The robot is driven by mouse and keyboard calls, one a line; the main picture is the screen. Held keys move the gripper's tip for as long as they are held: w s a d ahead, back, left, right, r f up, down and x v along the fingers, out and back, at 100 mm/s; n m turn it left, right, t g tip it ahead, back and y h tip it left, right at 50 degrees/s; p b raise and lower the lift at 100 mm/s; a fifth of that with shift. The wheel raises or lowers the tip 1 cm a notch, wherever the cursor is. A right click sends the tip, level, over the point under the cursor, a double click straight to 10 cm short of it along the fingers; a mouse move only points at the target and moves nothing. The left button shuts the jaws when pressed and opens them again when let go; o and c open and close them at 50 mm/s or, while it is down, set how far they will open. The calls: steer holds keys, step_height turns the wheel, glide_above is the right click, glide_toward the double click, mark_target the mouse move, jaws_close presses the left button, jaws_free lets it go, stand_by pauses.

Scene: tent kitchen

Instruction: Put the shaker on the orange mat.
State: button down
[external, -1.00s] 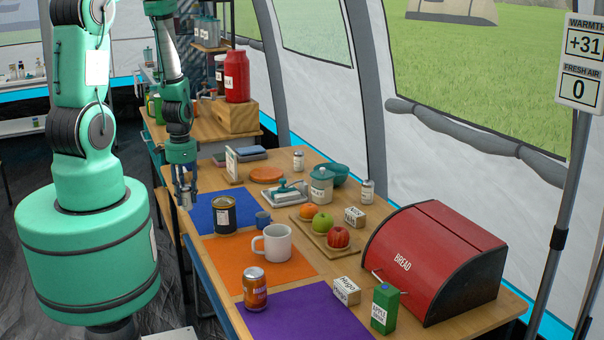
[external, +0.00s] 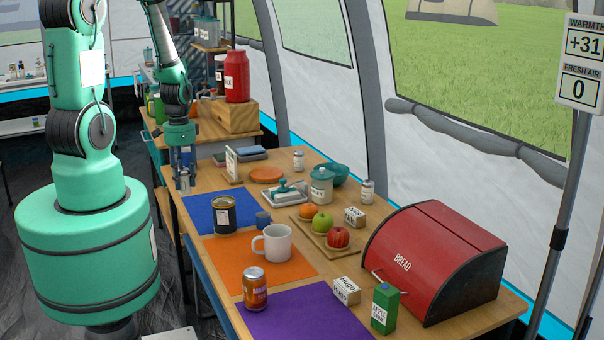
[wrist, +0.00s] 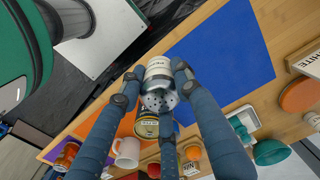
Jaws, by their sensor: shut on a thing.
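My gripper (external: 183,164) is shut on a small shaker (external: 184,182), above the far left end of the table. In the wrist view the shaker (wrist: 158,70) sits between the fingers of my gripper (wrist: 155,78). It has a pale labelled body and a perforated metal cap. The orange mat (external: 285,272) lies in the middle of the table's left side, between a blue mat and a purple mat. A white mug (external: 273,243) stands on the orange mat. Part of the orange mat (wrist: 126,124) also shows in the wrist view.
Two similar shakers (external: 298,160) (external: 367,191) stand farther back. The orange mat's left part is clear.

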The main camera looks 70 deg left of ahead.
mark_target(183, 168)
step_height(183, 168, up, 6)
steer(key=shift+f, duration=0.1)
steer(key=w+d+m, duration=0.3)
steer(key=d+m, duration=0.2)
steer(key=d, duration=0.8)
steer(key=s+d+m+b, duration=0.1)
steer(key=s+d+m, duration=0.45)
steer(key=d, duration=0.45)
steer(key=s+d+m+b, duration=0.1)
steer(key=s+d+m, duration=0.4)
steer(key=d, duration=0.6)
step_height(183, 168, down, 11)
steer(key=w+m, duration=0.1)
steer(key=shift+w, duration=0.35)
steer(key=shift+f, duration=0.1)
steer(key=w+d, duration=0.1)
steer(key=w, duration=0.4)
steer(key=w+d+f+b, duration=0.1)
steer(key=w, duration=0.4)
steer(key=w+d+b, duration=0.1)
steer(key=w, duration=0.4)
steer(key=shift+w+d+f, duration=0.15)
steer(key=shift+w+f, duration=0.1)
steer(key=shift+w, duration=0.1)
steer(key=shift+f, duration=0.1)
